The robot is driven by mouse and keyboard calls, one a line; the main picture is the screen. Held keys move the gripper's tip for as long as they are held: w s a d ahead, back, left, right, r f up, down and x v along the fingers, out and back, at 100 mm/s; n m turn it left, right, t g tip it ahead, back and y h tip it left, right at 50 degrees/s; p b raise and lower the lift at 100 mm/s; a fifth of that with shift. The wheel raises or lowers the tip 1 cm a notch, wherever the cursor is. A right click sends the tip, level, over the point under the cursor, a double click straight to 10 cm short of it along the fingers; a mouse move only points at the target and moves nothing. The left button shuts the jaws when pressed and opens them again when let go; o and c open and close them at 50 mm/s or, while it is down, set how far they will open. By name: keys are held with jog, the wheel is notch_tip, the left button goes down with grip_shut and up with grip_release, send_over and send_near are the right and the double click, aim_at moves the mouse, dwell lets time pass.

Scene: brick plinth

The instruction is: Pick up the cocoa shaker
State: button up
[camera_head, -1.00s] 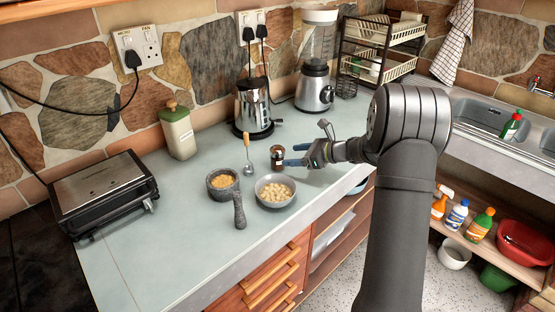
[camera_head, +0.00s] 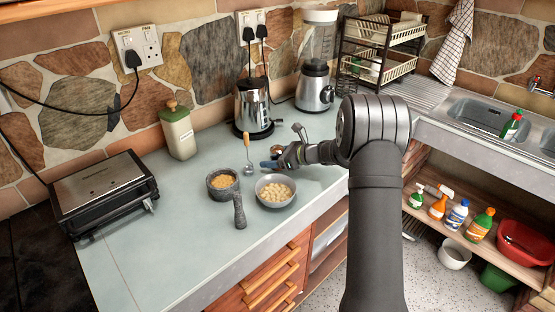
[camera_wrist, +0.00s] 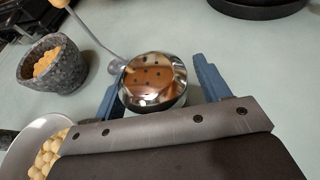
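The cocoa shaker (camera_wrist: 153,82) is a small jar with a shiny, perforated metal lid, seen from above in the wrist view. It stands on the counter between my gripper's two blue fingers. My gripper (camera_wrist: 159,62) is open around it. The left finger lies close against the lid's edge, and a gap shows at the right finger. I cannot tell whether the left finger touches. In the head view, my gripper (camera_head: 272,162) largely hides the shaker (camera_head: 277,150). The lower part of the jar is hidden in the wrist view.
A bowl of pale round pieces (camera_head: 273,202) and a stone mortar (camera_head: 217,190) stand to the left, with a pestle (camera_head: 239,211) beside them. A wooden-handled spoon (camera_head: 248,155) is close by. A kettle (camera_head: 253,107) stands behind.

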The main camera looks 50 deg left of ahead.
jog(key=c, duration=1)
